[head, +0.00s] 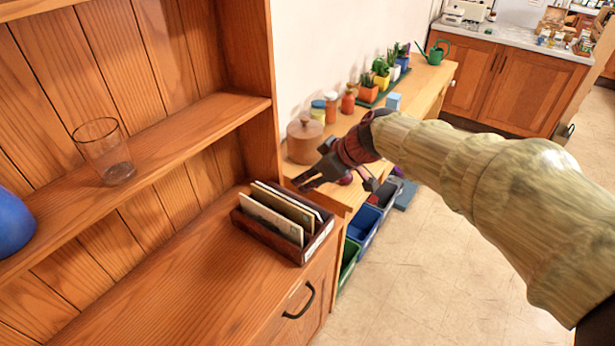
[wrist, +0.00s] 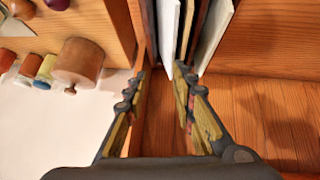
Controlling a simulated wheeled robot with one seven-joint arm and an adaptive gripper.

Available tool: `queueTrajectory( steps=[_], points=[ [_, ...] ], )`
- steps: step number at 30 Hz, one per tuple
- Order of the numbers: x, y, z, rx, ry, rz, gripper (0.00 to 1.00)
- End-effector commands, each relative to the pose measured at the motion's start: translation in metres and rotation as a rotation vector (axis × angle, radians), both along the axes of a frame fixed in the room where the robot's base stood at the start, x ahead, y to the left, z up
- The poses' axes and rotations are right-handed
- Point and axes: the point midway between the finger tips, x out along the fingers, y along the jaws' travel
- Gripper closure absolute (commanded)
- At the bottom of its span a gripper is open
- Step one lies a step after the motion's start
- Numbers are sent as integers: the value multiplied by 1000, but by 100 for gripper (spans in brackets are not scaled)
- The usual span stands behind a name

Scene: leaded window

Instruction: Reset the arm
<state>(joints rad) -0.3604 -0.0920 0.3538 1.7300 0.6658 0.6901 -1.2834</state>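My gripper (head: 336,184) is at the end of my outstretched arm, just right of the wooden hutch and in front of its side edge in the head view. Its two fingers are apart with nothing between them. In the wrist view my gripper (wrist: 160,72) also shows open, with bare wood behind the gap. The fingertips point toward a dark letter holder (head: 318,243) with several envelopes (head: 272,217) in it, on the hutch counter. The envelopes show in the wrist view (wrist: 168,30) too, just beyond the fingertips. I cannot tell whether the fingers touch anything.
A clear glass (head: 103,152) stands on the hutch shelf, with a blue round object (head: 12,222) at left. A wooden side table holds a lidded wooden pot (head: 304,141), jars and potted plants (head: 381,74). Coloured bins (head: 363,228) sit under it. The floor at right is clear.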

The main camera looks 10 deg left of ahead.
Motion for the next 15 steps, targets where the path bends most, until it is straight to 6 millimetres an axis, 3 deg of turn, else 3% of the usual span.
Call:
queueTrajectory(
  steps=[8,12,15],
  points=[
    [0,0,0,4,7,-9,74],
    [-3,-1,-2,35,78,-93,74],
    [-18,-11,-23,30,194,-196,74]
  ],
)
